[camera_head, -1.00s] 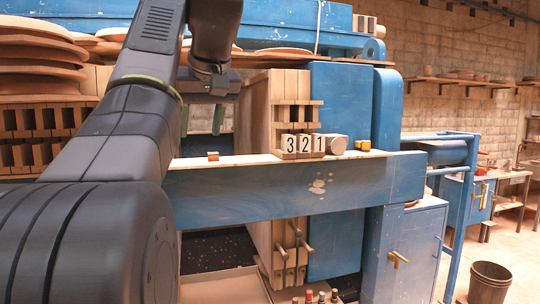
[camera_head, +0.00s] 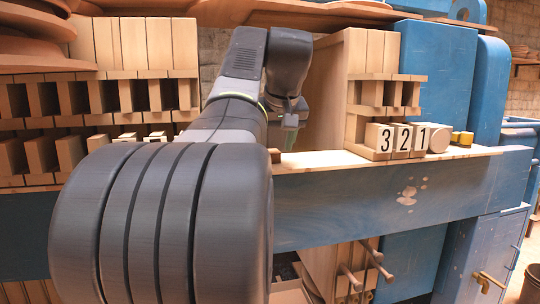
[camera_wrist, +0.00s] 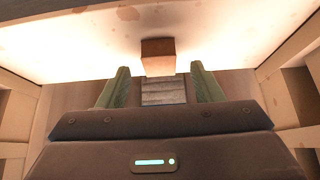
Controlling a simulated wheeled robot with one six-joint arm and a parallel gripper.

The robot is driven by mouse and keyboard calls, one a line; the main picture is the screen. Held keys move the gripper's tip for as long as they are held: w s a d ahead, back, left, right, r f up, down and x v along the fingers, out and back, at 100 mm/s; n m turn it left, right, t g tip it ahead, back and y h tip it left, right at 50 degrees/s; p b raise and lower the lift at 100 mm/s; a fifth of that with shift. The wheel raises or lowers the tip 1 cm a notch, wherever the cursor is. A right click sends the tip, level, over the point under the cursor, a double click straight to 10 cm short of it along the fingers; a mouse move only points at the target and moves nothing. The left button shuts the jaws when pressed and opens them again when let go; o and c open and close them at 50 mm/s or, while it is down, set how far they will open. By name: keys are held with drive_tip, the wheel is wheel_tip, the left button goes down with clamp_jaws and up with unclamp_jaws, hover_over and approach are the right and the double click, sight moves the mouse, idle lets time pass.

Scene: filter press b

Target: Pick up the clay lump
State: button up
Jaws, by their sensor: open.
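A small brown, block-shaped lump, which looks like the clay lump (camera_wrist: 158,57), sits on the edge of a pale ledge in the wrist view. In the head view, the lump (camera_head: 274,155) shows only in part at the left end of the ledge, mostly hidden by my arm. My gripper (camera_wrist: 160,70) is open, with its two green fingers apart and the lump centred ahead between their tips. I cannot tell whether the fingers reach around it. In the head view, my gripper is mostly hidden behind my arm.
On the ledge (camera_head: 340,160) to the right stand number blocks 3, 2, 1 (camera_head: 395,140), a pale cylinder (camera_head: 438,138) and yellow pieces (camera_head: 462,138). Pale wooden plates (camera_head: 365,60) rise behind. A blue beam (camera_head: 380,198) runs along the ledge's front.

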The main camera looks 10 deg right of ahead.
drive_tip(key=shift+x, duration=0.95)
drive_tip(key=c, duration=1.1)
wheel_tip(320, 180, up, 10)
drive_tip(key=shift+f, duration=0.1)
